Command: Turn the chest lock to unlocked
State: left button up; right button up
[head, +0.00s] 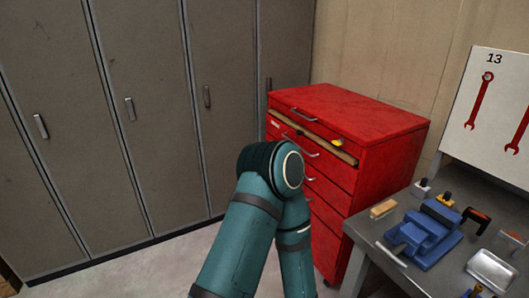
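The red tool chest (388,142) stands against the wall beside the lockers. A small yellow piece (337,142) sits at the upper right of its front, near the top drawer; it may be the lock, but it is too small to tell its position. A teal arm of mine rises from the bottom middle, bends at an elbow and hides part of the chest's lower drawers. Neither of my grippers is in view.
Grey lockers (150,70) line the left and back. A workbench (365,250) at the lower right holds a blue vise (425,235), a wooden block (383,209) and a metal tray (492,270). A white wrench board (500,110) stands behind it.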

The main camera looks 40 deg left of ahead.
aim_at(337, 143)
jog(key=j, duration=0.5)
jog(key=i+j+u, duration=0.1)
jog(key=j, duration=0.4)
jog(key=i+j, duration=0.1)
jog(key=j, duration=0.4)
jog(key=i+j+u, duration=0.1)
jog(key=j, duration=0.4)
jog(key=i+j, duration=0.1)
jog(key=j, duration=0.35)
jog(key=i+j+u, duration=0.1)
jog(key=j, duration=0.4)
jog(key=i+j, duration=0.1)
jog(key=j, duration=0.4)
